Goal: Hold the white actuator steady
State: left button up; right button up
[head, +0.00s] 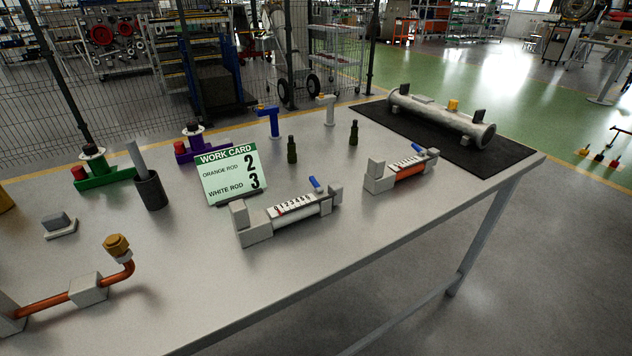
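The white actuator (292,212) lies on the grey table near its front edge, left of the orange one. It has a pale block at each end, a numbered white scale with a small red mark, and a blue lever (315,184) tilted up near its right end. The orange actuator (404,171) lies farther right, with a similar scale and blue lever. A green work card (232,173) behind the white actuator reads orange rod 2, white rod 3. Neither of my grippers shows in the head view, and nothing touches either actuator.
Behind stand dark green bottle-like parts (292,150), a blue T-shaped tool (272,121) and a dark cup (150,189). A bent copper pipe (68,294) is at front left. A metal cylinder (440,115) rests on a black mat (510,151). The table front between pipe and white actuator is clear.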

aim_at(319, 188)
jog(key=l+u, duration=0.15)
jog(key=u, duration=0.2)
jog(key=l+u, duration=0.15)
jog(key=u, duration=0.2)
jog(key=k+l+u, duration=0.1)
jog(key=u, duration=0.25)
jog(key=k+l+u, duration=0.2)
jog(key=l, duration=0.4)
jog(key=k+l+u, duration=0.15)
jog(key=k+l, duration=0.3)
jog(key=k+l+u, duration=0.2)
jog(key=k+l, duration=0.2)
jog(key=l, duration=0.2)
